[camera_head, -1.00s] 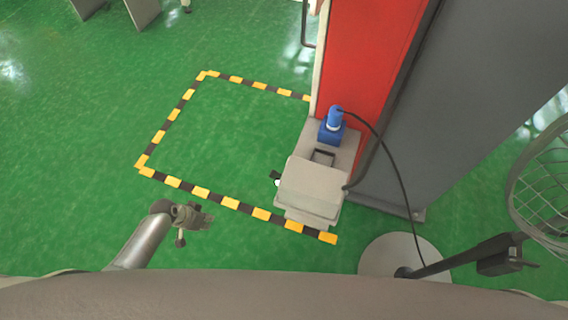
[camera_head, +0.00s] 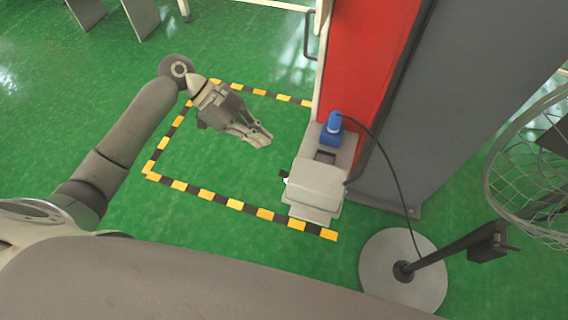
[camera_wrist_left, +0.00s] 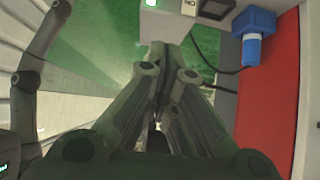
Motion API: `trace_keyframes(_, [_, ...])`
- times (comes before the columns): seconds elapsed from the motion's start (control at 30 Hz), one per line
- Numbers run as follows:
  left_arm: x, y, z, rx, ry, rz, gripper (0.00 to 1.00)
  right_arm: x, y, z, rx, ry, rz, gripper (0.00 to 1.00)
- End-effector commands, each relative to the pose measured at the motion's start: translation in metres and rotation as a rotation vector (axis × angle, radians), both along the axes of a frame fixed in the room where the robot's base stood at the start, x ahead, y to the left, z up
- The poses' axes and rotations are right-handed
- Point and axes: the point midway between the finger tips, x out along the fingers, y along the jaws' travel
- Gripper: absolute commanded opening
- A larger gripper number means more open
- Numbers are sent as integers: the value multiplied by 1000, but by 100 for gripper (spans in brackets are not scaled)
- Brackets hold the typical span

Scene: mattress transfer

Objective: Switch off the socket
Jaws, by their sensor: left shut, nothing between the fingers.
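The socket unit is a grey box (camera_head: 314,186) on the side of the red and grey cabinet, with a small dark knob (camera_head: 284,174) at its left side. A blue plug (camera_head: 333,124) with a black cable is in the blue socket behind the box. The plug also shows at the top right of the left wrist view (camera_wrist_left: 252,48). My left gripper (camera_head: 266,140) is shut and empty, in the air to the left of the socket unit and apart from it. In the left wrist view its fingers (camera_wrist_left: 160,52) are together. My right gripper is not in view.
A fan with a wire cage (camera_head: 520,190) and a round base (camera_head: 385,275) stands at the lower right. Yellow and black tape (camera_head: 235,204) marks a clear rectangle of green floor.

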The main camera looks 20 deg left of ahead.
Motion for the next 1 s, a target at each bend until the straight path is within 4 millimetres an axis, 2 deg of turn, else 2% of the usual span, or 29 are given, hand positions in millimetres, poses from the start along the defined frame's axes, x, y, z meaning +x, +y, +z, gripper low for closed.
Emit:
trace_keyframes(0.23, [0, -2, -2, 0, 2, 4, 0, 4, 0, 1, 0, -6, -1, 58])
trace_keyframes(0.37, [0, -11, -9, -3, 5, 5, 0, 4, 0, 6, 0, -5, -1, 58])
trace_keyframes(0.8, [-3, -77, -69, -1, 7, 6, 0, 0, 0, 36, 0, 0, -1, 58])
trace_keyframes(1.0, [-1, -62, -91, 0, 5, 8, 0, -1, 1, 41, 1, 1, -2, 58])
